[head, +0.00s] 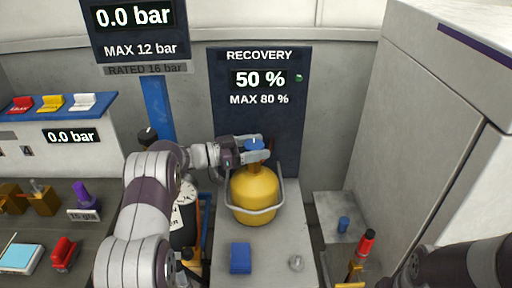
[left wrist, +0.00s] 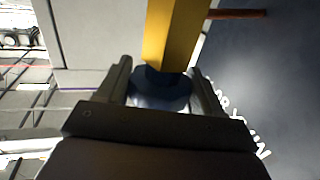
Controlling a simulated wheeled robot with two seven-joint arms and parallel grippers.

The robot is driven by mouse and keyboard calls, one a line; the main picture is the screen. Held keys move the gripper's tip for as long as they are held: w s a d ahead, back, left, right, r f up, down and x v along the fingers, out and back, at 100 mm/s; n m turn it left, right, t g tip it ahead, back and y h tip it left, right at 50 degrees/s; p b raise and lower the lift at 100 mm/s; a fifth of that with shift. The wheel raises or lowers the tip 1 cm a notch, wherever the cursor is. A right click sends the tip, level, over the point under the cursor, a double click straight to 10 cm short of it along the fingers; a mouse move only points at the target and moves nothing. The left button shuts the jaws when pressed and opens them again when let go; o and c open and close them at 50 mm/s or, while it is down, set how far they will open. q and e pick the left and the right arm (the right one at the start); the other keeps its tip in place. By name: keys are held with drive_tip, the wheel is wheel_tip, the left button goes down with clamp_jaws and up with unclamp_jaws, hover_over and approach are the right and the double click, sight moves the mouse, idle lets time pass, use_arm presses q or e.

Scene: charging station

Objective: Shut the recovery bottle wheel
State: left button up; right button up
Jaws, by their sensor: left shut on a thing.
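The yellow recovery bottle (head: 255,190) stands upright on a grey shelf in front of the dark recovery board, with a grey ring around its body. Its blue wheel (head: 254,145) sits on top. My left gripper (head: 262,148) reaches in from the left and is shut on the blue wheel. In the left wrist view the blue wheel (left wrist: 162,90) lies between the two fingers, with a yellow shape above it in the picture. The recovery board (head: 258,85) reads 50 % and MAX 80 %. My right gripper is out of view; part of my right arm shows at the lower right.
A blue block (head: 240,258) and a small clear knob (head: 296,263) are on the shelf in front of the bottle. A red-topped item (head: 366,242) stands to the right, near a grey cabinet wall (head: 420,130). A black cylinder (head: 184,215) is left of the bottle.

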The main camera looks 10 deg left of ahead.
sight(255, 144)
use_arm(q)
drive_tip(key=shift+r, duration=0.3)
drive_tip(key=o, duration=0.9)
drive_tip(key=shift+o, duration=0.3)
wheel_tip(255, 144, up, 4)
drive_tip(key=shift+a+f+b, duration=0.1)
drive_tip(key=shift+b, duration=0.4)
drive_tip(key=s+d+r+b, duration=0.1)
drive_tip(key=s+d+r, duration=0.2)
drive_tip(key=d+r, duration=0.4)
drive_tip(key=d, duration=0.4)
drive_tip(key=shift+d, duration=0.15)
